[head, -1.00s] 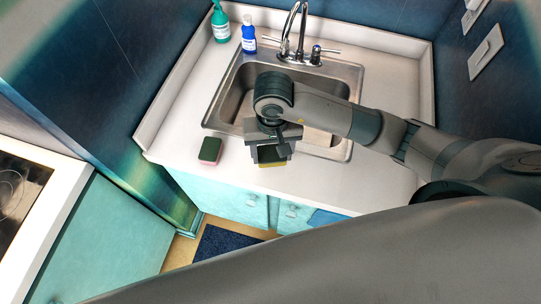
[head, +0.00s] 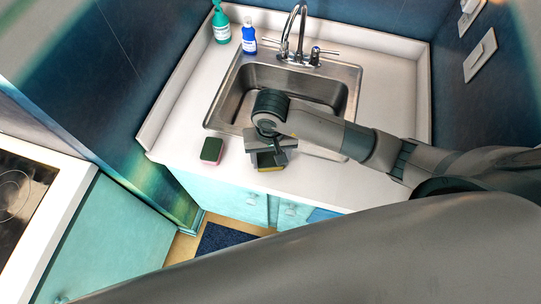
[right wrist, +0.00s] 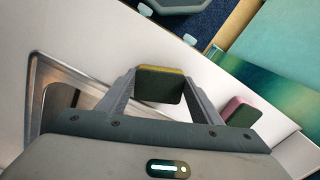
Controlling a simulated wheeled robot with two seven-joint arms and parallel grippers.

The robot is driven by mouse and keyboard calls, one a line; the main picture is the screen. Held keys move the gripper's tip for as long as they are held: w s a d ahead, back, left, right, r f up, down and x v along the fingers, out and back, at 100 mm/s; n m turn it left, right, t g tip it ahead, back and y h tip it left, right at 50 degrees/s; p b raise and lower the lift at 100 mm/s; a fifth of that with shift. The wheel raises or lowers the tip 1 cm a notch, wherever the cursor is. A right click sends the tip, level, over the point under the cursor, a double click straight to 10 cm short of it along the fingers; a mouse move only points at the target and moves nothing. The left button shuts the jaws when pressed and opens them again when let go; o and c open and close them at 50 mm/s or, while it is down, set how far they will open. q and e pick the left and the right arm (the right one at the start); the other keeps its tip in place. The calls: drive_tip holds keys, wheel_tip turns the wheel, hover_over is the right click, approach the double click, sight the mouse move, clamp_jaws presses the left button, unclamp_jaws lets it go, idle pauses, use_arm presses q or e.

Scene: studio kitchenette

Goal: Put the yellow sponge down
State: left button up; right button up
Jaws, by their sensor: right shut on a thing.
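The yellow sponge (head: 266,163), with a dark green scouring side, is at the counter's front edge in the head view. My right gripper (head: 269,157) is shut on it from above. In the right wrist view the sponge (right wrist: 160,86) sits between the two fingertips, its dark side facing the camera and a yellow strip along its top. It is low, at or just above the white countertop (head: 330,183); I cannot tell whether it touches. My left gripper is not in view.
A pink sponge with a dark green top (head: 211,150) lies left of my right gripper; it also shows in the right wrist view (right wrist: 240,111). The steel sink (head: 240,82) is behind. A green bottle (head: 221,27) and a blue bottle (head: 249,40) stand at the back left.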

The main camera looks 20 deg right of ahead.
sight(270, 162)
drive_tip(key=shift+f, duration=0.15)
drive_tip(key=o, duration=1.1)
drive_tip(key=shift+w+r+b, duration=0.1)
drive_tip(key=shift+r+b, duration=0.25)
drive_tip(key=shift+r, duration=0.35)
wheel_tip(270, 162, up, 11)
drive_tip(key=b, duration=0.2)
idle(0.4)
